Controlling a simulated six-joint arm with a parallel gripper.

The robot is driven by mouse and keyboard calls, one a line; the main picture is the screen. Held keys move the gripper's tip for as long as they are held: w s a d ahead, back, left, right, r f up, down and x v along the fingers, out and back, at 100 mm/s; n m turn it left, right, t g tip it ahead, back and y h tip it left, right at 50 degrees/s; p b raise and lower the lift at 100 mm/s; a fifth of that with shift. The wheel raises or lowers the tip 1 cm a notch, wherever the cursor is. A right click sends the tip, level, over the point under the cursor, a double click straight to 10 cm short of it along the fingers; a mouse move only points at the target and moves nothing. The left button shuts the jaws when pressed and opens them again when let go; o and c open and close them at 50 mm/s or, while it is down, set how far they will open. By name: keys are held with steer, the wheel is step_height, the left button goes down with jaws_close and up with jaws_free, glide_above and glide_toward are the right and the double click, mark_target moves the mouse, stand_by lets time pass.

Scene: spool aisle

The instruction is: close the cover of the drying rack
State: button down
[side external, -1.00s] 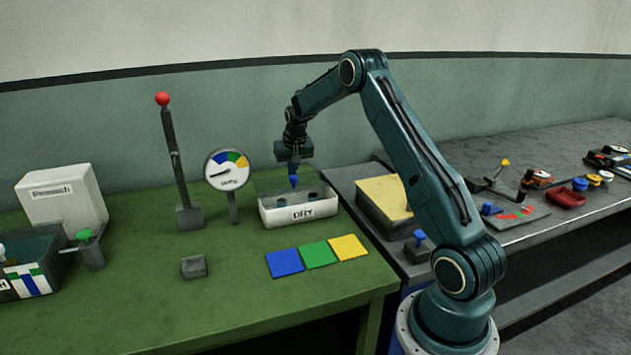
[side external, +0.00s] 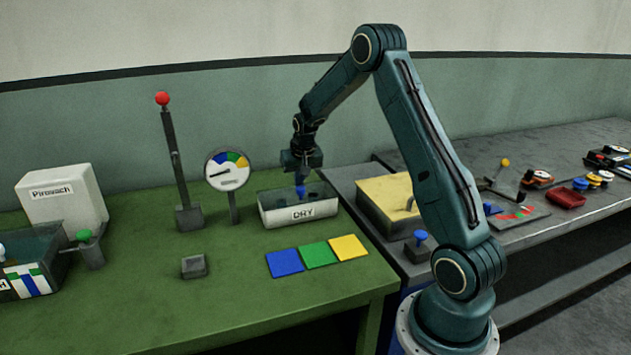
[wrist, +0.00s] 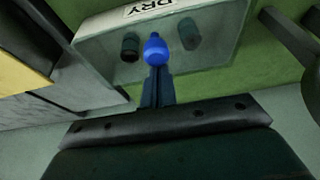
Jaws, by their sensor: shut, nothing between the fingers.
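The drying rack (side external: 284,219) is a white box marked DRY on the green table. Its clear cover (wrist: 95,65) lies over the box in both views; I cannot tell whether it sits fully flush. A blue knob (side external: 301,191) stands on the cover, also seen in the wrist view (wrist: 156,50). Two dark cylinders show beneath the cover in the wrist view. My gripper (wrist: 157,78) points down at the knob with its fingers shut and nothing between them. The fingertips are at the knob; contact is unclear.
A dial gauge (side external: 228,170) and a red-topped lever (side external: 172,160) stand left of the rack. Blue, green and yellow squares (side external: 319,255) lie in front. A yellow-topped box (side external: 384,202) is to the right.

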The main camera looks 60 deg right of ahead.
steer(key=shift+s+a+f, duration=0.15)
steer(key=shift+a+f, duration=0.1)
steer(key=shift+w+d+r, duration=0.2)
steer(key=shift+w+d, duration=1.3)
steer(key=shift+d, duration=0.05)
steer(key=shift+r, duration=0.35)
steer(key=v, duration=0.9)
steer(key=shift+r, duration=0.2)
